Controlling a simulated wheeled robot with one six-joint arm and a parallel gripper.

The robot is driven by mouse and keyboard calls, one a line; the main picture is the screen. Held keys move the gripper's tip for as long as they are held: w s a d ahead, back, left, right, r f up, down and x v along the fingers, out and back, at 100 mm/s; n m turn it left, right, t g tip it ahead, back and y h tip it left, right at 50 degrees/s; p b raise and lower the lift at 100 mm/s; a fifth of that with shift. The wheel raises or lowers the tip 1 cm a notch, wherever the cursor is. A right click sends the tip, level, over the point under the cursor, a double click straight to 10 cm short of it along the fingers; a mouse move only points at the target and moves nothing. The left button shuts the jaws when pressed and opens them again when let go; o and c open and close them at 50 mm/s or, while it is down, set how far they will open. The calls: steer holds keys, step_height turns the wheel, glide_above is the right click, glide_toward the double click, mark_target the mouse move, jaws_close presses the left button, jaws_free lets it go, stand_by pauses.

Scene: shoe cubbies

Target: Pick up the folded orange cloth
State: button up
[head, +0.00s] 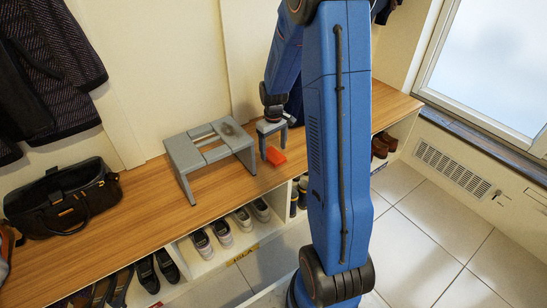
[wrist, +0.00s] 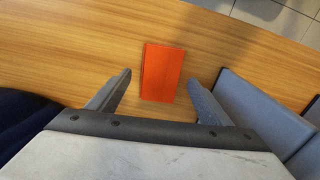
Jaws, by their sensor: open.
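The folded orange cloth (head: 275,156) lies flat on the wooden bench top, just right of a grey step stool. In the wrist view the cloth (wrist: 161,73) is a neat orange rectangle lying ahead of my fingertips and partly between their lines. My gripper (head: 270,130) is above the bench at the cloth's back edge, pointing down. In the wrist view my gripper (wrist: 160,84) is open, with one finger on each side of the cloth and nothing held. The near end of the cloth comes close to the gripper body.
The grey step stool (head: 208,151) stands close beside the cloth; its side (wrist: 262,110) shows at right in the wrist view. A dark bag (head: 64,199) sits farther left on the bench (head: 150,205). Shoes fill cubbies below. Dark blue fabric (wrist: 30,115) is at left in the wrist view.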

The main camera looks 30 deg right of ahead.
mark_target(274, 154)
steer(key=shift+f, duration=1.15)
steer(key=c, duration=1.1)
step_height(274, 154, up, 10)
steer(key=shift+r, duration=0.1)
steer(key=o, duration=0.4)
steer(key=c, duration=0.3)
steer(key=shift+c, duration=0.2)
